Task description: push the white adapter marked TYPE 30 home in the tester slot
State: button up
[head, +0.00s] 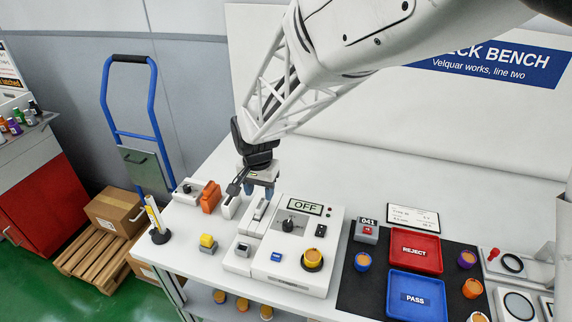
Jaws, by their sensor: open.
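The tester (325,228) is a white box on the bench with a display reading OFF, a dark knob and a yellow knob. A pale, narrow piece (261,209), apparently the white adapter, sits in the slot area on the tester's left side. Its TYPE 30 marking is too small to read, and I cannot tell how deep it sits. The gripper partly hides the back of the slot area.
Red REJECT (414,270) and blue PASS (417,313) trays lie right.

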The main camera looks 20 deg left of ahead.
aim_at(263, 203)
jog(key=shift+r, duration=2.25)
jog(key=shift+d+r, duration=0.15)
jog(key=shift+d, duration=0.1)
jog(key=s+d+r, duration=0.1)
jog(key=d+r, duration=0.2)
jog(key=d, duration=0.5)
jog(key=s+d+r+t, duration=0.1)
jog(key=d+r, duration=0.2)
jog(key=d, duration=0.5)
jog(key=s+d+r, duration=0.2)
jog(key=d+r, duration=0.1)
jog(key=d, duration=0.6)
jog(key=s+d+r+t, duration=0.1)
jog(key=s+d, duration=1.5)
jog(key=d, duration=0.2)
jog(key=shift+d+r+t, duration=0.2)
jog(key=shift+r+t, duration=0.1)
